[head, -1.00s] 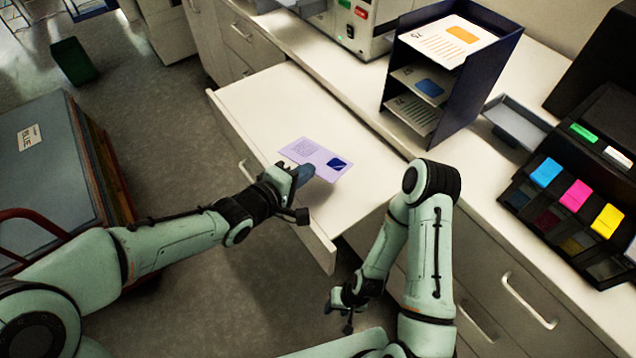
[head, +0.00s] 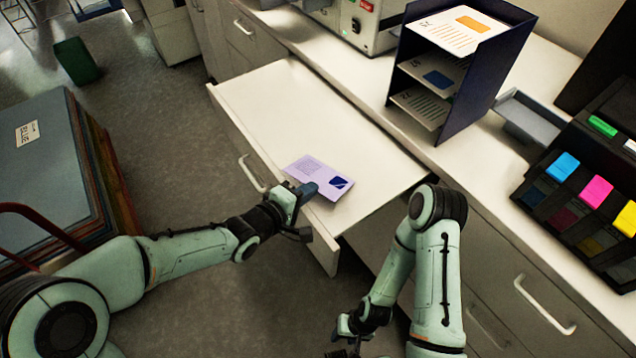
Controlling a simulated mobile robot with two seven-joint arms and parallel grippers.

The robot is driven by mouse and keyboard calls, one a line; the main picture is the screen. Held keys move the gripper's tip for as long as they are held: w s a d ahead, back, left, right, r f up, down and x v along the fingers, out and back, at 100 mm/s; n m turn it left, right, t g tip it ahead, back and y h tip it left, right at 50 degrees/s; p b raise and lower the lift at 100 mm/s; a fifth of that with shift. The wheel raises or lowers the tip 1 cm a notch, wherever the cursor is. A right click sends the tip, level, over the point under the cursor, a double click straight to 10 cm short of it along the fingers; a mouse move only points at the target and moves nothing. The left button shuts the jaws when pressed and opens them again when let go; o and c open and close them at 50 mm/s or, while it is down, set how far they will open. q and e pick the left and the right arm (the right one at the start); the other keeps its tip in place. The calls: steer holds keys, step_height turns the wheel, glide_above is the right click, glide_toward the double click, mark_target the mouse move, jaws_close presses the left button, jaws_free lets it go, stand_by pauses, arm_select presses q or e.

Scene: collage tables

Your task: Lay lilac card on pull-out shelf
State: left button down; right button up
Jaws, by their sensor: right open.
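The lilac card (head: 316,172), with a dark blue square and faint print, is over the front part of the white pull-out shelf (head: 285,105). I cannot tell whether its underside touches the shelf. My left gripper (head: 306,191) is shut on the card's near edge, its blue fingertip covering a small part of it. My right gripper (head: 346,332) is open and empty, low in front of the cabinet and away from the card.
A dark blue letter rack (head: 480,90) with printed sheets stands on the counter, right of the shelf. A grey tray (head: 535,125) and a black holder with coloured cartridges (head: 580,190) are farther right. The back of the shelf is bare. Stacked boards (head: 60,150) stand at left.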

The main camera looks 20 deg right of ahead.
arm_select(q)
steer(key=c, duration=1.5)
jaws_free()
steer(key=shift+c, duration=0.2)
steer(key=p+v, duration=0.3)
steer(key=v, duration=0.5)
arm_select(e)
steer(key=w+r, duration=0.3)
steer(key=r, duration=0.1)
steer(key=shift+w, duration=0.35)
arm_select(q)
steer(key=shift+r, duration=0.15)
arm_select(e)
steer(key=shift+r, duration=0.15)
